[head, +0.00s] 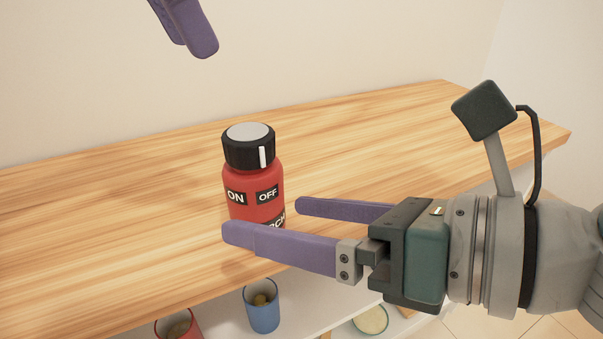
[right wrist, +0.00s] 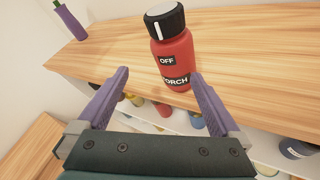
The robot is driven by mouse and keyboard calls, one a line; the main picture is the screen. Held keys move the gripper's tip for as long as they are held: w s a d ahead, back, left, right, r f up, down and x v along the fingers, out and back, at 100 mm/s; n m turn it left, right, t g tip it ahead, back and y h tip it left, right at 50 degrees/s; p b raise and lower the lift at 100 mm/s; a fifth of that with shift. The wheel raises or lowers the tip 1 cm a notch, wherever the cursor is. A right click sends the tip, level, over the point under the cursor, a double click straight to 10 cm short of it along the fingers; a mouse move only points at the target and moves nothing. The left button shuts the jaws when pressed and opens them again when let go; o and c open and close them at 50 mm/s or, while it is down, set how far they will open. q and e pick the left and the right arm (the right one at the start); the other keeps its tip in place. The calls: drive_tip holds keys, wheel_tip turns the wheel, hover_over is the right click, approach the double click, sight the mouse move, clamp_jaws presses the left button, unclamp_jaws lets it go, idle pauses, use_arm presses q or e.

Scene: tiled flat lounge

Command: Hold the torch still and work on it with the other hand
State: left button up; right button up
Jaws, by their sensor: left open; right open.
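The torch (head: 254,185) stands upright on the wooden top, with a red body and a black cap with a grey disc. Its labels read ON and OFF; the cap's white line is above OFF. It also shows in the right wrist view (right wrist: 174,60). My right gripper (head: 262,218) is open and low at the torch. Its near finger crosses in front of the torch's lower part, hiding some of it; the other finger is to the right. I cannot tell if they touch. My left gripper (head: 188,30) is open above and left of the torch, mostly out of frame.
The wooden top (head: 380,130) is clear around the torch, with a wall behind. On a white shelf below its front edge are a blue cup (head: 262,312), a red cup (head: 178,327) and a round pale-topped container (head: 370,320). Tiled floor shows at the lower right.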

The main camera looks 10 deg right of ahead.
sight(239, 204)
drive_tip(key=n, duration=0.1)
drive_tip(key=w+d+n, duration=0.1)
drive_tip(key=n, duration=0.1)
drive_tip(key=w+d+n+g, duration=0.1)
drive_tip(key=n, duration=0.1)
drive_tip(key=shift+f, duration=0.2)
drive_tip(key=x, duration=0.9)
drive_tip(key=shift+w+a+f, duration=0.2)
drive_tip(key=shift+f, duration=0.05)
drive_tip(key=shift+c, duration=0.2)
drive_tip(key=c, duration=1.5)
